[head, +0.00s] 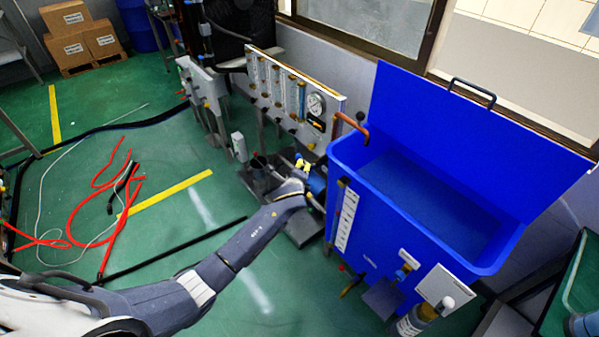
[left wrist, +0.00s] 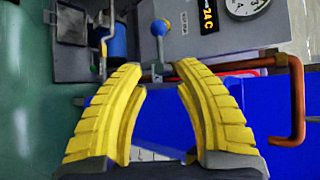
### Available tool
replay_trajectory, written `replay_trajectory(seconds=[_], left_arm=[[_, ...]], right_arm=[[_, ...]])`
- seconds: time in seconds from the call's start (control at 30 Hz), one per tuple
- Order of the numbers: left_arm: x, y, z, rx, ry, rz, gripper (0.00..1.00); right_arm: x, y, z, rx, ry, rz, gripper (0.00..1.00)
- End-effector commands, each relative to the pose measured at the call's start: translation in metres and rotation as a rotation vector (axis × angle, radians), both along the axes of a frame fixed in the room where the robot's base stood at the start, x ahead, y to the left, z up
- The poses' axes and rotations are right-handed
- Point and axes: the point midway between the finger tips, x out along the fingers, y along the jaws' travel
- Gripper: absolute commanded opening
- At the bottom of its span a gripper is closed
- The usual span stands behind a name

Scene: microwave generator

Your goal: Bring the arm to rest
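My left arm (head: 236,250) reaches in from the lower left of the head view, stretched toward the equipment. My left gripper (head: 303,164) is between the panel with tubes and gauge and the blue tank. In the left wrist view its two yellow fingers (left wrist: 160,68) are apart, with nothing held between them. A blue ball-ended lever (left wrist: 160,28) shows just beyond the fingertips; I cannot tell whether they touch. My right gripper is not in view.
A blue tank (head: 342,155) with a raised lid (head: 440,110) stands right of the gripper. An orange-brown pipe (left wrist: 297,100) is close by on the right. The gauge panel (head: 335,103) is behind. Red hoses (head: 75,215) lie on the green floor; air above them is free.

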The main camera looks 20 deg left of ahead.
Motion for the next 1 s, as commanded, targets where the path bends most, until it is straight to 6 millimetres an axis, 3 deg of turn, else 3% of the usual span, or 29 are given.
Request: replay_trajectory(seconds=[0.47, 0.67, 0.77, 0.87, 1.0], left_arm=[[0.0, 0.0, 0.0, -0.01, -0.001, 0.005, 0.32], [0.003, -0.01, -0.003, -0.179, -0.031, 0.031, 0.32], [0.007, -0.007, -0.027, -0.335, -0.02, 0.077, 0.32], [-0.001, -0.001, -0.071, -0.498, 0.019, 0.147, 0.32], [-0.029, 0.01, -0.139, -0.67, 0.089, 0.255, 0.32]], right_arm=[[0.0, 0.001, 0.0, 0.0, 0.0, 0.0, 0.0], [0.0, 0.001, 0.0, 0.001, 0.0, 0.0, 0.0], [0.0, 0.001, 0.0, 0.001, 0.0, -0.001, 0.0], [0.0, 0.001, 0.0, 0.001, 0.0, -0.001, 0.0], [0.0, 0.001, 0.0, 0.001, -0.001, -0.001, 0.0]])
